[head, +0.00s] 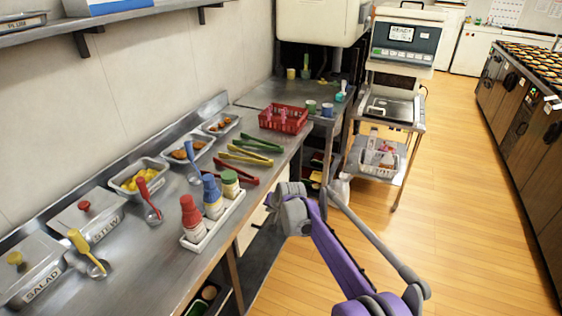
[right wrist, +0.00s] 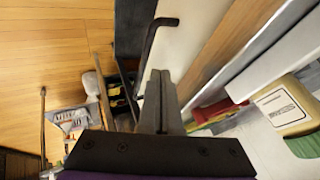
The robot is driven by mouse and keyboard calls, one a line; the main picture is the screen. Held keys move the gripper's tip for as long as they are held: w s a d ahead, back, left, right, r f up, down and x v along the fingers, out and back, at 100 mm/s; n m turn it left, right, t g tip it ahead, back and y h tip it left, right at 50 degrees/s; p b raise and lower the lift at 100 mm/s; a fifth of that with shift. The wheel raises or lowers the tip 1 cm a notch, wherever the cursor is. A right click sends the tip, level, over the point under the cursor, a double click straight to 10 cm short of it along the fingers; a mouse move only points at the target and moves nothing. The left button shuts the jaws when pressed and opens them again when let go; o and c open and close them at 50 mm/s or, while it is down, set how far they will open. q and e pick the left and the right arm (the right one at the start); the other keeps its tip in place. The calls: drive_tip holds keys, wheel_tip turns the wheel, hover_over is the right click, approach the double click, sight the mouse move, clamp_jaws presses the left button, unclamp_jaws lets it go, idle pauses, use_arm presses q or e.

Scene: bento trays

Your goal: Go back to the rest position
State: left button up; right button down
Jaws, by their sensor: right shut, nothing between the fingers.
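My right gripper (head: 291,212) is at the end of a purple and grey arm, in front of the counter's front edge. In the right wrist view its fingers (right wrist: 160,82) are together with nothing between them. It is apart from the counter items; a green-capped bottle (right wrist: 290,110) shows to its right there. My left gripper is not in view.
The metal counter (head: 140,255) carries a white tray (head: 222,222) of bottles, coloured tongs (head: 245,157), food pans and a red basket (head: 283,119). A wheeled cart (head: 385,130) stands behind. The wooden floor (head: 460,200) to the right is clear.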

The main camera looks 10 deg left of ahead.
drive_tip(key=s+d+r+n+h+p, duration=0.15)
drive_tip(key=s+d+r+p, duration=0.35)
drive_tip(key=s+d+r, duration=1.1)
drive_tip(key=s+d+f+p, duration=0.1)
drive_tip(key=s+d, duration=0.3)
drive_tip(key=s, duration=0.5)
drive_tip(key=s+d+f+h+p, duration=0.1)
drive_tip(key=s+d, duration=0.3)
drive_tip(key=s, duration=0.5)
drive_tip(key=s+d+f+h+p, duration=0.1)
drive_tip(key=s+d, duration=0.3)
drive_tip(key=s, duration=0.5)
drive_tip(key=shift+s+d+f+n+g+p, duration=0.15)
drive_tip(key=shift+s+d+n+g+p, duration=0.3)
drive_tip(key=shift+p, duration=0.2)
drive_tip(key=shift+w+a+h, duration=0.1)
drive_tip(key=shift+a+h, duration=0.05)
drive_tip(key=shift+h, duration=0.1)
